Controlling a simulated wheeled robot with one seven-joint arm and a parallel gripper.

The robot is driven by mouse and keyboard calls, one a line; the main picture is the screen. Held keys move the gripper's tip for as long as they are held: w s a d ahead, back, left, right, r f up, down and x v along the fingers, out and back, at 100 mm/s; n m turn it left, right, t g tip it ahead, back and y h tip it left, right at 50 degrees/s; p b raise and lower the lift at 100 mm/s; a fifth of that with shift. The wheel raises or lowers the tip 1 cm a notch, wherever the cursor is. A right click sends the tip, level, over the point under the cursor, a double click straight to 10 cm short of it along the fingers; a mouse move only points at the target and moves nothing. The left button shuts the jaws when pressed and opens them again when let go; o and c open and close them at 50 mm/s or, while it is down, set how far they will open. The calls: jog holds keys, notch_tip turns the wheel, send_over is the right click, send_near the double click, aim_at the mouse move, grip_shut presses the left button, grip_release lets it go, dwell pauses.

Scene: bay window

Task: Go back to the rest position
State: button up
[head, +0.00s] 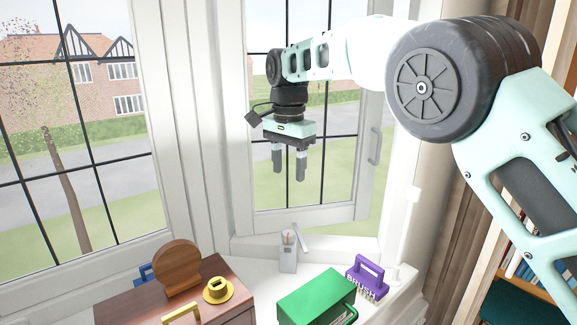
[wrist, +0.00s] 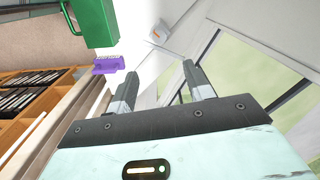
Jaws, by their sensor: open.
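My gripper (head: 288,170) hangs high in front of the right window pane, fingers pointing down. Its two fingers are apart with nothing between them. In the wrist view my gripper (wrist: 160,88) shows its open fingers from behind. My arm reaches in from the right of the head view. The gripper is well above the sill and touches nothing.
Below are a green box (head: 316,295), a purple brush (head: 366,277), a grey holder (head: 288,254) and a wooden cabinet (head: 125,306) bearing a round wooden piece (head: 177,268) and a yellow piece (head: 218,291). A window handle (head: 375,147) juts out right of the gripper.

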jog(key=s+d+f+n, duration=0.3)
jog(key=s+d+n, duration=0.1)
jog(key=s, duration=0.9)
jog(key=s+d+f+n, duration=0.3)
jog(key=s+n, duration=0.4)
jog(key=s, duration=0.6)
jog(key=s+d+f+n, duration=0.3)
jog(key=s+d+n, duration=0.1)
jog(key=s, duration=0.8)
jog(key=shift+s+d+f+n+y, duration=0.2)
jog(key=shift+s+d+n+y, duration=0.15)
jog(key=shift+n, duration=0.45)
